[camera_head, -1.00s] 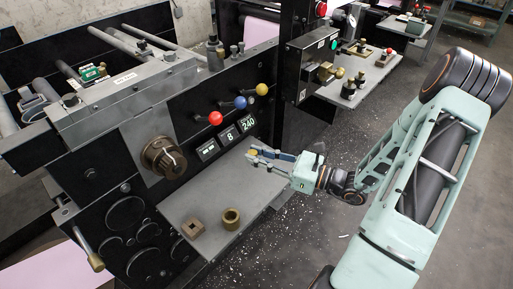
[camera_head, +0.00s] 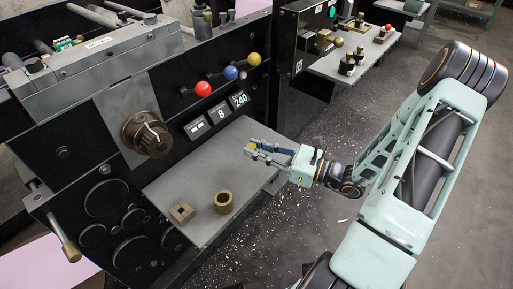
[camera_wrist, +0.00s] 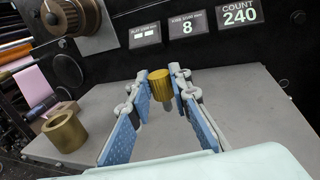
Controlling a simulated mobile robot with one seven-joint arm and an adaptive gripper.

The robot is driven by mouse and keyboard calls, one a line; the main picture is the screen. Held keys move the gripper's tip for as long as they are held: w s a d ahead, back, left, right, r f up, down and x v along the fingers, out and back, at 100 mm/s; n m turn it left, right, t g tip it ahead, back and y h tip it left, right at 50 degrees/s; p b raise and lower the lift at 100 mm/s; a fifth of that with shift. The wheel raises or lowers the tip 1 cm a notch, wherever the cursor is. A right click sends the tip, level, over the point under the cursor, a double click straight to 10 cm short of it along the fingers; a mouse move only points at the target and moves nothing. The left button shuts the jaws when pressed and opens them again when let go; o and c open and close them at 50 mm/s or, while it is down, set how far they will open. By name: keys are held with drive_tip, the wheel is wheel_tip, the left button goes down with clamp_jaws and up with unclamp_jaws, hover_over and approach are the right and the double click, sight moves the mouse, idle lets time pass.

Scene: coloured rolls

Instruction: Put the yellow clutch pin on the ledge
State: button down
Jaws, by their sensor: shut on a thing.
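My gripper (camera_head: 252,150) is shut on the yellow clutch pin (camera_wrist: 160,85), a short ribbed brass-yellow cylinder with a narrower grey stem below it. The wrist view shows the pin between the two blue-padded fingertips (camera_wrist: 160,82). In the head view the pin (camera_head: 251,147) is a small yellow spot at the fingertips. The gripper is over the right part of the grey ledge (camera_head: 212,164), which juts from the black machine front. I cannot tell exactly how high the pin is above the ledge.
A brass ring (camera_head: 223,202) and a square brownish block (camera_head: 182,212) with a hole stand at the ledge's front left. Red (camera_head: 203,89), blue (camera_head: 231,73) and yellow (camera_head: 254,59) knobs and lit displays (camera_head: 220,114) are on the panel behind. The middle of the ledge is clear.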

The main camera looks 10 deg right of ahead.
drive_tip(key=shift+f+b, duration=0.3)
drive_tip(key=shift+f, duration=0.35)
drive_tip(key=shift+f+b, duration=0.35)
drive_tip(key=shift+f, duration=0.2)
drive_tip(key=c, duration=1.7)
unclamp_jaws()
drive_tip(key=v, duration=1.2)
